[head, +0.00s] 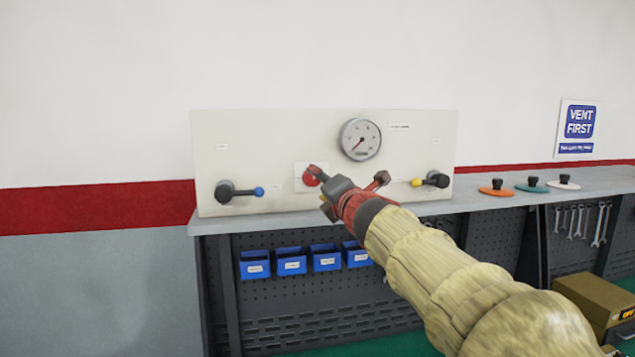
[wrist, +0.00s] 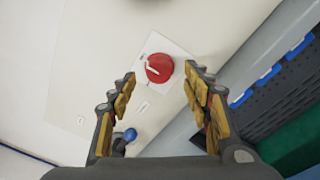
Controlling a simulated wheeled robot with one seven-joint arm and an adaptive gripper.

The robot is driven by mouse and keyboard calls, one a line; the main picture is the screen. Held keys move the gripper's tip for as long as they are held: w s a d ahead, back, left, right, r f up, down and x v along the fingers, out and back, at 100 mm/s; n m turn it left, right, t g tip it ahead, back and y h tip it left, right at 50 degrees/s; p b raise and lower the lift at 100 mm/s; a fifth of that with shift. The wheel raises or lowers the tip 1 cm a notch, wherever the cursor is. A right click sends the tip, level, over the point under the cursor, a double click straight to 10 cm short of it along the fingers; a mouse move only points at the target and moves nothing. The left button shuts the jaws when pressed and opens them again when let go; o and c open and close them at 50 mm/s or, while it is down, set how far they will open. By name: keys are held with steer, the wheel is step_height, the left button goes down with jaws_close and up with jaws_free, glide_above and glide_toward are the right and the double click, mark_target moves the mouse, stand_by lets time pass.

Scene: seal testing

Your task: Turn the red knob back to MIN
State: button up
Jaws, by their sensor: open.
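The red knob (head: 312,175) sits on a white square plate on the upright cream panel (head: 260,140). In the wrist view the knob (wrist: 159,68) shows a white pointer mark on its face. My gripper (head: 325,190) is in front of the panel, close to the knob, and hides part of it in the head view. In the wrist view my gripper (wrist: 162,82) is open, with the knob beyond and between its yellow-padded fingertips. Contact is not visible. The labels around the knob are too small to read.
A round gauge (head: 360,139) is above right of the knob. A blue-tipped lever (head: 240,192) is to the left and a yellow-tipped lever (head: 430,181) to the right. Blue bins (head: 291,261) hang below the bench (head: 475,193). Several coloured discs with black knobs sit at right.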

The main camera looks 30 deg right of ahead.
steer(key=s+a, duration=0.1)
steer(key=s, duration=0.7)
steer(key=shift+a, duration=0.3)
